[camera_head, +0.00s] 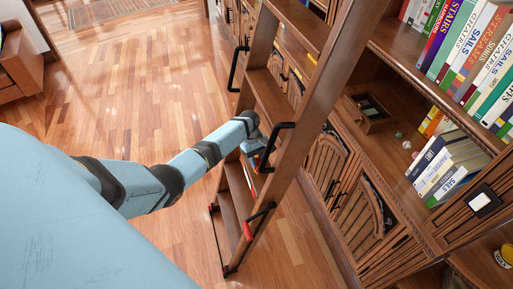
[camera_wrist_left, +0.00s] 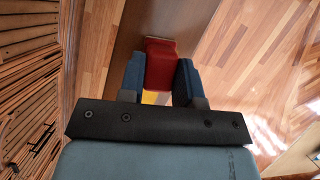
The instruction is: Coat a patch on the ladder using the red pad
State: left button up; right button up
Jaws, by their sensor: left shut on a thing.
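The wooden ladder (camera_head: 317,95) stands in the middle of the head view, leaning by the bookcase, with black handles along its rails. My left arm reaches from the left to it, and my left gripper (camera_head: 259,152) is beside its steps, partly hidden by the near rail. In the left wrist view, my left gripper (camera_wrist_left: 160,82) has its two blue fingers on either side of the red pad (camera_wrist_left: 160,58) and is shut on it. A brown wooden surface lies just beyond the pad; I cannot tell whether they touch. A small yellow area shows between the fingers. No coated patch can be made out.
The bookcase (camera_head: 375,105) with books, a small wooden box (camera_head: 368,112) and carved doors fills the right. An armchair (camera_head: 20,65) stands at far left. The wooden floor (camera_head: 140,90) left of the ladder is clear. Handles with red ends stick out low on the ladder.

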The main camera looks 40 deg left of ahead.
pick_arm(q)
jog(key=shift+s+d+r+p, duration=0.1)
jog(key=shift+s+d+p, duration=0.4)
jog(key=shift+d, duration=0.25)
jog(key=shift+r, duration=2.9)
